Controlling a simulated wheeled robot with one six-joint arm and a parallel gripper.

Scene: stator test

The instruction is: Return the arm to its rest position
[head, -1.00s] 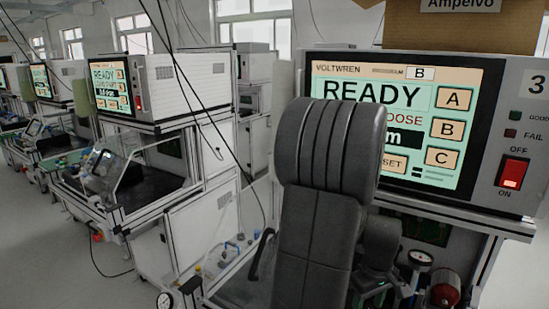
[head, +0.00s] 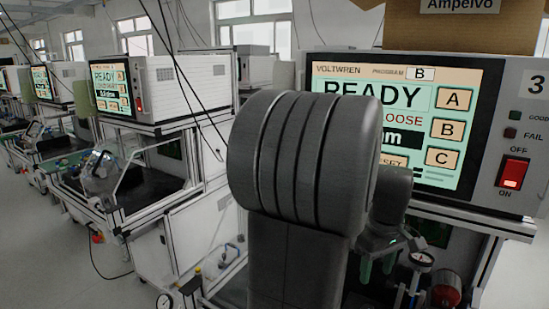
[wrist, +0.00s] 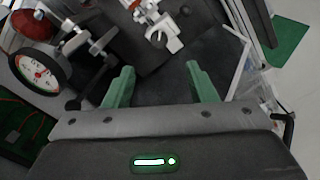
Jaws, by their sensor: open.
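My gripper (wrist: 158,86) shows in the wrist view as two green fingers set well apart, with nothing held between them. A dark surface and a white-and-grey clamp fixture (wrist: 165,35) lie beyond the fingertips. In the head view, my dark grey arm rises large in the centre and covers part of the test station's screen. Part of my gripper (head: 377,268) shows low behind the arm as green fingers pointing down; its opening is hard to tell there.
A test station (head: 520,110) numbered 3 stands at the right, its screen reading READY. A pressure gauge (wrist: 40,71) is close to the left of my gripper; a red round part (wrist: 35,24) sits behind it. Another station (head: 180,85) stands at the left. Grey floor (head: 60,260) is open at lower left.

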